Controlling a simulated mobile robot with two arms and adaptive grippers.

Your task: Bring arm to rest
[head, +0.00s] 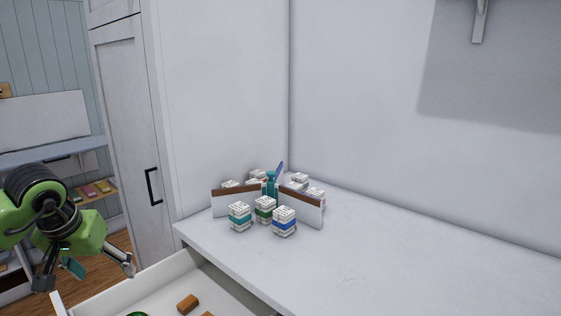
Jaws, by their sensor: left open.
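My left gripper (84,274) hangs at the lower left, green and dark grey, with its fingers spread apart. It is open, with nothing seen held between the fingers. It is left of an open white drawer (172,272) and apart from the counter. A small teal shape shows between the fingers; I cannot tell whether it is part of the gripper or something behind it. My right gripper is not in view.
On the white counter (400,265) stand several small labelled boxes (284,222) around a brown-topped divider (308,209). The drawer holds brown blocks (188,303) and something green (137,313). A tall cabinet (130,130) stands behind. The counter's right side is clear.

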